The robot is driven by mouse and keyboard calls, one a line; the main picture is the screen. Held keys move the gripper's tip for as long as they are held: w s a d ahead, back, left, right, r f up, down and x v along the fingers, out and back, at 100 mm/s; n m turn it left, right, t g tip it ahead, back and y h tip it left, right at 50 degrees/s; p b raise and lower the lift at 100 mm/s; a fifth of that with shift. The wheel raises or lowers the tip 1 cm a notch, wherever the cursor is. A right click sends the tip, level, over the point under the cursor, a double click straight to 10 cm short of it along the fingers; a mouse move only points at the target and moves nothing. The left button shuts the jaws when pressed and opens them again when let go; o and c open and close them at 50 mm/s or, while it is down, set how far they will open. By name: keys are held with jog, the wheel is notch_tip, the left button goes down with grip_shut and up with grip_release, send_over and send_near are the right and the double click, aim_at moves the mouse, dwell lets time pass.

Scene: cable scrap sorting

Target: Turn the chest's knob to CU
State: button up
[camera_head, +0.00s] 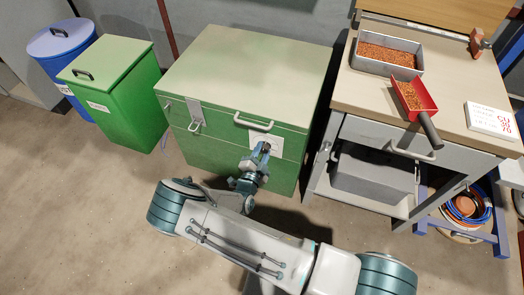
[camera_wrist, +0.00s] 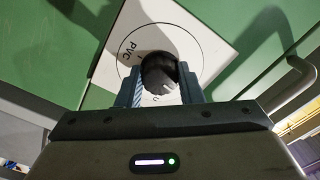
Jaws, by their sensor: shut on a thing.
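The green chest (camera_head: 230,105) stands on the floor with its pale lid down. A white dial plate (camera_head: 268,141) is on its front, below the lid handle. In the wrist view the dial plate (camera_wrist: 190,42) has a printed circle and the word PVC at upper left; a letter that looks like U shows at the bottom, partly hidden. The round black knob (camera_wrist: 159,70) sits in the circle, with a small pale mark near its lower edge. My gripper (camera_wrist: 160,84) is shut on the knob, one finger on each side. It also shows at the chest front in the head view (camera_head: 264,148).
A latch (camera_head: 195,115) is on the chest's front left. Green (camera_head: 115,95) and blue (camera_head: 62,50) bins stand left. On the right, a workbench (camera_head: 455,95) holds a grey tray (camera_head: 358,66) of copper-coloured bits, a red scoop (camera_head: 418,95) and a white card (camera_head: 490,120).

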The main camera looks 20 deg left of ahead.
jog(key=shift+d+n, duration=0.1)
jog(key=shift+n, duration=0.4)
dwell(0.3)
jog(key=o, duration=1)
jog(key=shift+c, duration=0.2)
jog(key=shift+s, duration=0.1)
jog(key=shift+s, duration=0.3)
jog(key=s+a+p, duration=0.1)
jog(key=s, duration=1.2)
jog(key=shift+p, duration=0.3)
